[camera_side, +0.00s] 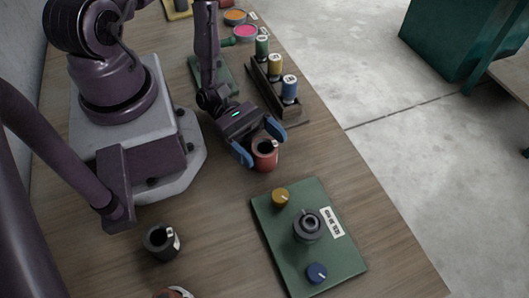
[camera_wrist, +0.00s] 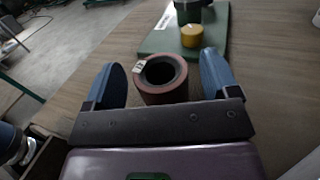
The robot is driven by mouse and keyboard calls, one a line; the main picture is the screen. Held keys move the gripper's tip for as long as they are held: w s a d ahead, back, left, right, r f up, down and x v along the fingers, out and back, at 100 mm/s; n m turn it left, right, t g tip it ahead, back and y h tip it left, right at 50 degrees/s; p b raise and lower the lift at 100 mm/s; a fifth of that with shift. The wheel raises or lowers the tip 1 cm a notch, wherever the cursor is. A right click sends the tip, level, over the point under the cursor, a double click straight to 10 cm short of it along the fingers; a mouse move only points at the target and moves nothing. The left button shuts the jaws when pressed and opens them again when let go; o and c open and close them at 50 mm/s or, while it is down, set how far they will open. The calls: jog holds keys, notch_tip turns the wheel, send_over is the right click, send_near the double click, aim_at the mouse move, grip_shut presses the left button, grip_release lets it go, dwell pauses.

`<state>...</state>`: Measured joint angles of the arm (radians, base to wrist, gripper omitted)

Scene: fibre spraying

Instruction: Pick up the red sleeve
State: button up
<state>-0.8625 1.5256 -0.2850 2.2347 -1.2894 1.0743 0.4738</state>
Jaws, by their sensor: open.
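The red sleeve (camera_side: 265,156) is a short hollow cylinder with a small white tag, standing upright on the wooden table. It also shows in the wrist view (camera_wrist: 161,80), with its dark bore facing up. My gripper (camera_side: 258,147) has blue fingertips and is open. In the wrist view my gripper (camera_wrist: 168,78) has one finger on each side of the sleeve, with a gap on both sides. The lower part of the sleeve is partly hidden in the wrist view.
A green board (camera_side: 302,247) with a yellow knob (camera_side: 280,197), a grey fitting (camera_side: 307,227) and a blue knob (camera_side: 316,272) lies in front. A dark sleeve (camera_side: 161,241) stands at lower left. A rack (camera_side: 275,95) with several spools is behind.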

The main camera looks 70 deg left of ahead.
jog(key=c, duration=1.2)
jog(key=shift+r, duration=0.15)
